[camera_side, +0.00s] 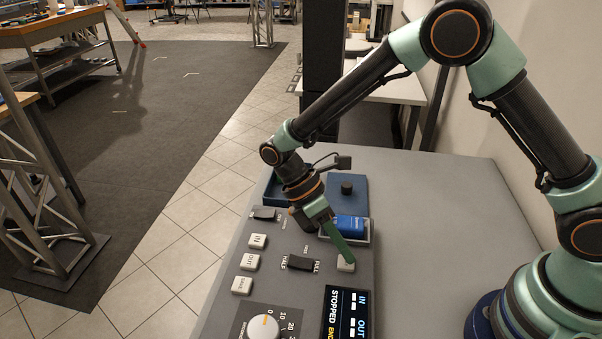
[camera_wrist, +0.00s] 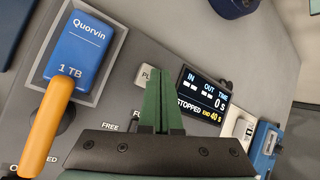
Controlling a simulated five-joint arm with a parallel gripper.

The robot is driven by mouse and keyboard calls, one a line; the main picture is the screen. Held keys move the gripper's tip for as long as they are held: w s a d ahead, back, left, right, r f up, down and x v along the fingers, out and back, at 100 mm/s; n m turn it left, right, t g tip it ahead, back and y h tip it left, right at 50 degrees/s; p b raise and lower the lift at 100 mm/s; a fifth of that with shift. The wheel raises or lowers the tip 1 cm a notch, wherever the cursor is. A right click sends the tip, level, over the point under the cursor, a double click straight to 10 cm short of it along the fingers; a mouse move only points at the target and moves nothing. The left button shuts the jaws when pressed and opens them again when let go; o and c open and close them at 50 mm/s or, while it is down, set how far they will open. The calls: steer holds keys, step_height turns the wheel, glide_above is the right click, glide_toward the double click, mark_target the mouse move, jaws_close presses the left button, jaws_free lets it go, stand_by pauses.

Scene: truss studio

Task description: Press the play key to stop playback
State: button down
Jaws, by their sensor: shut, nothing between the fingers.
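The play key (camera_side: 345,267) is a small pale key on the grey panel, left of my arm's base in the side view. In the wrist view the key (camera_wrist: 143,76) shows the letters "PL", with the rest behind my fingers. My gripper (camera_side: 349,257) is shut and empty, its green fingers slanting down with their tips at the key. I cannot tell whether they touch it. The closed fingers also show in the wrist view (camera_wrist: 160,88). The display (camera_side: 347,312) reads "STOPPED"; in the wrist view the display (camera_wrist: 204,97) shows "0 s" and "END 40 s".
A blue "Quorvin 1 TB" drive (camera_wrist: 82,45) sits in a grey holder beside the fingers, with an orange handle (camera_wrist: 46,125) nearby. White IN, OUT and another key (camera_side: 250,262), a HALF/FULL switch (camera_side: 300,263) and a white knob (camera_side: 264,327) are on the panel.

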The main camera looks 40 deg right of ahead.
mark_target(342, 259)
steer(key=shift+r, duration=0.4)
steer(key=shift+r, duration=0.1)
steer(key=shift+r, duration=2.4)
steer(key=shift+d+r, duration=0.1)
steer(key=shift+r, duration=0.1)
steer(key=s+d+r+m+t+y, duration=0.1)
steer(key=d+r+m+t+y, duration=0.2)
steer(key=d+r+m+t, duration=0.9)
steer(key=shift+d+r+m, duration=0.85)
steer(key=shift+d+m, duration=0.05)
steer(key=shift+m, duration=0.1)
